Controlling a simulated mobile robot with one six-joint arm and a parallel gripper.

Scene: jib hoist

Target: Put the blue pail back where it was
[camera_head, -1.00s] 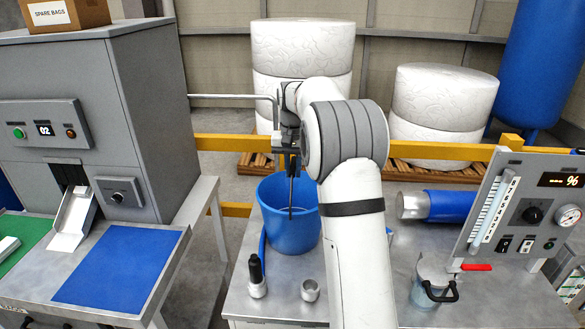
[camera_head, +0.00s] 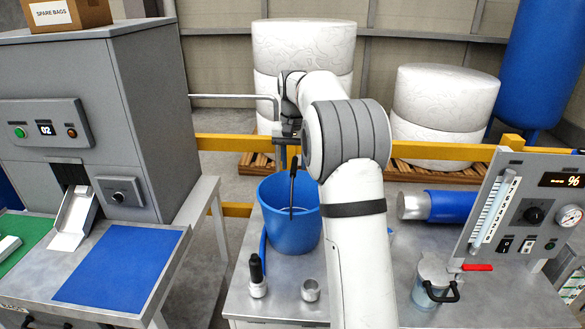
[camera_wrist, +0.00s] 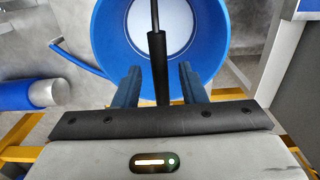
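The blue pail (camera_head: 288,232) stands upright on the grey metal table (camera_head: 245,290) in the head view, and its open mouth fills the top of the wrist view (camera_wrist: 103,40). Its handle stands up above the rim, with a black grip (camera_head: 293,188), also in the wrist view (camera_wrist: 158,62). My gripper (camera_wrist: 159,72) is open, with one blue-grey finger on each side of the black grip and visible gaps between. In the head view my gripper (camera_head: 287,130) is above the pail, its fingers hard to make out.
A black-topped fitting (camera_head: 257,278) and a small metal cup (camera_head: 310,290) stand in front of the pail. A blue strip (camera_wrist: 80,60) lies beside it. A grey pipe (camera_head: 235,97) runs behind. A clear jug (camera_head: 430,285) and gauge panel (camera_head: 530,210) are at right.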

